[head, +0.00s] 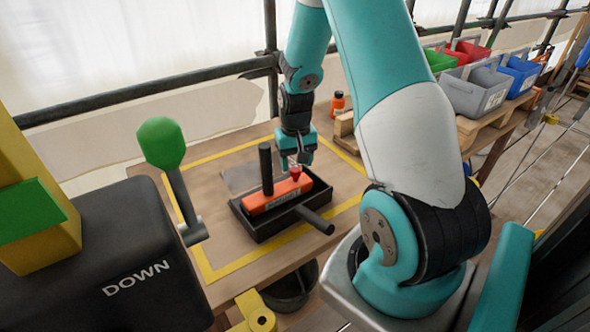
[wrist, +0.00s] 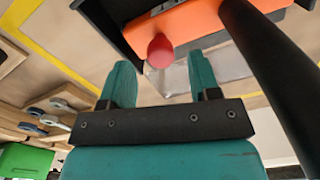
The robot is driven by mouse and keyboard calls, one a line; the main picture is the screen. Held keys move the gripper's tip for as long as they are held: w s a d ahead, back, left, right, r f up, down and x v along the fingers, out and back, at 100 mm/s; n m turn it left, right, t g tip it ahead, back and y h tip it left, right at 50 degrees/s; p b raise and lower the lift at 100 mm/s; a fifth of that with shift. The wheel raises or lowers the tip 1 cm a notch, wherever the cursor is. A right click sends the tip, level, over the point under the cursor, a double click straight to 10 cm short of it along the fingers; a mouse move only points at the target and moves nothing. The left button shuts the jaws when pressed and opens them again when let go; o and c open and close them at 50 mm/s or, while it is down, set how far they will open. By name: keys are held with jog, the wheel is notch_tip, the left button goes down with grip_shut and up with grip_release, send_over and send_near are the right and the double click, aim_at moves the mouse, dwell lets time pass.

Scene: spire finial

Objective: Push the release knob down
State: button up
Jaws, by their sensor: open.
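A small red knob (head: 294,171) stands on an orange block (head: 262,197), which lies in a black tray (head: 262,232). In the wrist view the red knob (wrist: 160,51) shows ahead of the gap between my fingers, with part of the orange block (wrist: 185,22) behind it. My gripper (head: 303,158) is above the block, close to the knob, with its fingers apart. The wrist view also shows my gripper (wrist: 163,78) empty. I cannot tell whether a finger touches the knob.
A black upright post (head: 266,168) stands close to the left of the knob. A black bar (head: 315,220) sticks out at the tray's front right. A green-tipped lever (head: 161,143) and a black box marked DOWN (head: 110,250) are at the left. Bins (head: 475,90) stand at the back right.

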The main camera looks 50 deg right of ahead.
aim_at(296, 170)
jog(key=shift+f, duration=1.6)
grip_shut()
jog(key=shift+f+b, duration=0.35)
jog(key=shift+f, duration=0.25)
grip_release()
notch_tip(296, 170, up, 18)
jog(key=shift+f, duration=0.25)
